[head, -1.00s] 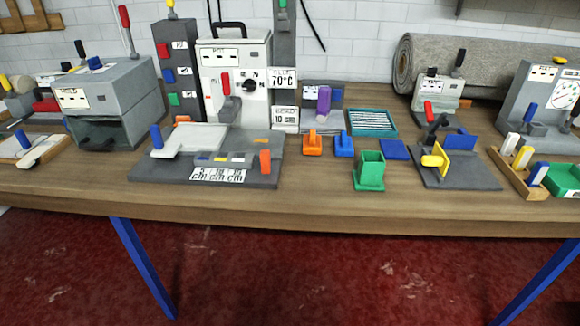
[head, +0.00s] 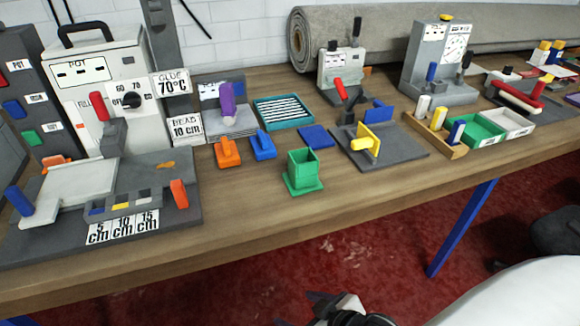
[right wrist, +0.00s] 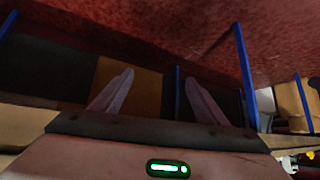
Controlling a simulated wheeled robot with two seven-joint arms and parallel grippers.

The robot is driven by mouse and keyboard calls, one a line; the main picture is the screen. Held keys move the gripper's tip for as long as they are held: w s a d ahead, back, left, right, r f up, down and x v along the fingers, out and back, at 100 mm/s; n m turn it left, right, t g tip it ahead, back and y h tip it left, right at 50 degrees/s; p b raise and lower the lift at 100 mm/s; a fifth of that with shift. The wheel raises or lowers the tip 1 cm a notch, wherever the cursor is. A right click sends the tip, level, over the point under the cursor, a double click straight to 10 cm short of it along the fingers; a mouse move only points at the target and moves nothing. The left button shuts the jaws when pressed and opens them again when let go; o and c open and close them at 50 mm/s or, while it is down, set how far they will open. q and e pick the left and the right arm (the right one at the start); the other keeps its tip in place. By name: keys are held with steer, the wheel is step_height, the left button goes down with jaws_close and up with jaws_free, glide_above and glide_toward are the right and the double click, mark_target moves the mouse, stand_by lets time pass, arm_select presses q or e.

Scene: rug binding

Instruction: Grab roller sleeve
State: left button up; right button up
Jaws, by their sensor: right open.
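I cannot tell for sure which thing is the roller sleeve. A wooden tray (head: 437,148) on the right of the table holds small upright pieces: a white piece (head: 423,107), a yellow piece (head: 438,119) and a blue piece (head: 456,133). My right gripper (head: 338,305) shows only in part at the bottom edge of the head view, below the table's front edge and well away from the tray. In the right wrist view its two fingers (right wrist: 157,95) are spread with nothing between them. My left gripper is not in view.
A green bin (head: 479,132) and a white bin (head: 508,122) stand beside the tray. A grey fixture with a yellow plate (head: 375,137) and a green box (head: 303,171) stand left of it. A rolled grey rug (head: 370,25) lies behind. The table's front strip is mostly clear.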

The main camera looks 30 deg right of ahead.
steer(key=w+d+r+m+h, duration=0.1)
steer(key=w+d+r, duration=0.1)
steer(key=r, duration=0.4)
steer(key=w+d+r+m+t+h+b, duration=0.1)
steer(key=w+d+r, duration=0.2)
steer(key=r, duration=0.3)
steer(key=w+d+r+t+h, duration=0.1)
steer(key=w+d+r, duration=0.1)
steer(key=d+r, duration=0.3)
steer(key=shift+w+r+m+h, duration=0.2)
steer(key=shift+r+m+h, duration=0.2)
steer(key=m+t, duration=0.1)
steer(key=t, duration=0.1)
glide_toward(309, 164)
steer(key=a+f+x, duration=0.1)
steer(key=x, duration=0.2)
steer(key=shift+m+t+h, duration=0.3)
steer(key=shift+h, duration=0.2)
steer(key=x, duration=0.4)
steer(key=shift+w+d+r, duration=0.15)
steer(key=shift+w+d, duration=0.2)
steer(key=shift+d, duration=0.05)
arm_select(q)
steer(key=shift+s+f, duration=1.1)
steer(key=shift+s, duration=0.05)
arm_select(e)
steer(key=shift+f+x, duration=0.15)
steer(key=shift+x, duration=1.25)
steer(key=shift+f+x, duration=0.2)
steer(key=shift+x, duration=1.15)
